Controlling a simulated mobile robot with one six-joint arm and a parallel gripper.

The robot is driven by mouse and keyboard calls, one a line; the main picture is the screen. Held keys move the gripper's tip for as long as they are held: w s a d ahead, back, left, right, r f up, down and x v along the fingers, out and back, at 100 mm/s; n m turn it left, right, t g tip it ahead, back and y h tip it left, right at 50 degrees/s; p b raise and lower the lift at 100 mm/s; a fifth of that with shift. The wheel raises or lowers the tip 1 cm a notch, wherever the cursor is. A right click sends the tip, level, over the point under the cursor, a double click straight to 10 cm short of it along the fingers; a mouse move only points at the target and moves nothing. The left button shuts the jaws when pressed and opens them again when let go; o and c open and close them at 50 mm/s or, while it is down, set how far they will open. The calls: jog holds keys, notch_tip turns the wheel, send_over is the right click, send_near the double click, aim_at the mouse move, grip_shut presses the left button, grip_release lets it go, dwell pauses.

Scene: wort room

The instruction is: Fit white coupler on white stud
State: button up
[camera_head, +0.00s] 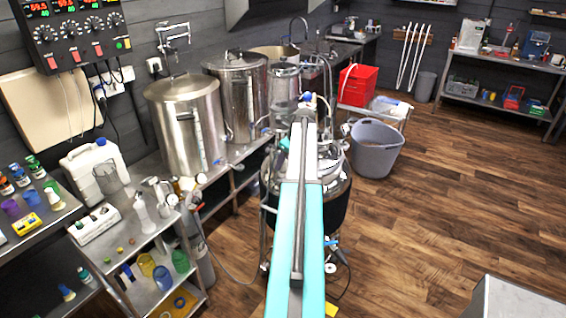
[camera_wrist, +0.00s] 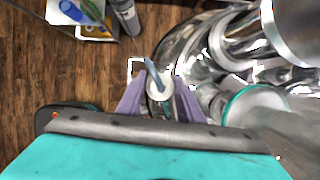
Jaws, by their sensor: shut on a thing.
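In the wrist view my gripper (camera_wrist: 160,103) has its two purple fingers closed on a small round white piece, which I take to be the white coupler (camera_wrist: 159,84). A grey-blue rod or hose (camera_wrist: 152,68) rises from it. Shiny steel vessel parts lie beneath and to the right. I cannot make out the white stud for certain; it may be hidden under the coupler and fingers. In the head view my arm reaches to the steel vessel and hides the fingers and coupler.
A white disc with a green rim (camera_wrist: 256,106) and a large steel cylinder (camera_wrist: 300,28) stand right of my fingers. Steel kettles (camera_head: 188,125) line the bench. A grey tub (camera_head: 375,147) stands behind the vessel. Wooden floor is open at the right.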

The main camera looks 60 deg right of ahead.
jog(key=shift+f, duration=0.3)
jog(key=o, duration=0.8)
jog(key=shift+c, duration=0.2)
jog(key=shift+r, duration=0.2)
jog(key=shift+p+v, duration=1.5)
jog(key=shift+v, duration=3.85)
